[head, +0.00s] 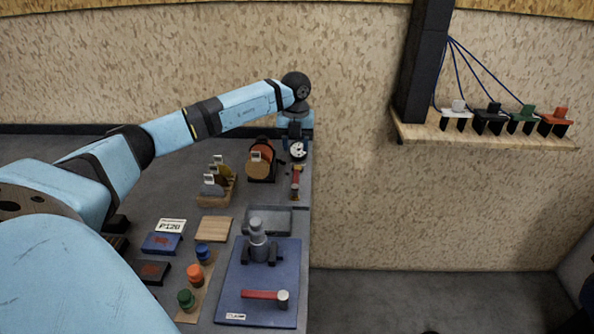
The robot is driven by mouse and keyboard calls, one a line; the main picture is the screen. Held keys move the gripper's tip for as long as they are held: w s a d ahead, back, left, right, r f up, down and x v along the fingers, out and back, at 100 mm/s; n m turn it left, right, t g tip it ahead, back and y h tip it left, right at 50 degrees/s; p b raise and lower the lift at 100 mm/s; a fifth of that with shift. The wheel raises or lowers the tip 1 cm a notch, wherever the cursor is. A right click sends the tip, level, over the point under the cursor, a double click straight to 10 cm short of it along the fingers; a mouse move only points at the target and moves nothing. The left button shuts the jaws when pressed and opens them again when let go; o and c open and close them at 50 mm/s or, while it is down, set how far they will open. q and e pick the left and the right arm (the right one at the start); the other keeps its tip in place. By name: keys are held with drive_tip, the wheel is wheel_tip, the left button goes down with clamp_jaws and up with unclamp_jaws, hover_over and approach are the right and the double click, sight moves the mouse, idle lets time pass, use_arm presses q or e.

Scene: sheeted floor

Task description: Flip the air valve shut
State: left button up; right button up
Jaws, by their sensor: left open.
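What looks like the air valve (296,180) is a small red and yellowish fitting near the right edge of the grey bench. It is too small to read its lever position clearly. A round white-faced gauge (298,152) sits just behind it. My left arm reaches across the bench from the left. My left gripper (295,138) points down at the gauge, behind the valve and apart from it. It is open, and its fingertips are hard to make out against the gauge. My right gripper is out of view.
A spool holder (262,160) and a wooden block of upright tools (216,186) stand left of the valve. A blue mat (262,296) with a red-handled hammer (266,295) lies in front. A wall shelf (485,133) holds several coloured items at right.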

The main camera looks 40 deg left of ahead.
sight(296, 174)
use_arm(q)
wheel_tip(296, 174, down, 9)
drive_tip(key=shift+f, duration=0.1)
idle(0.3)
clamp_jaws()
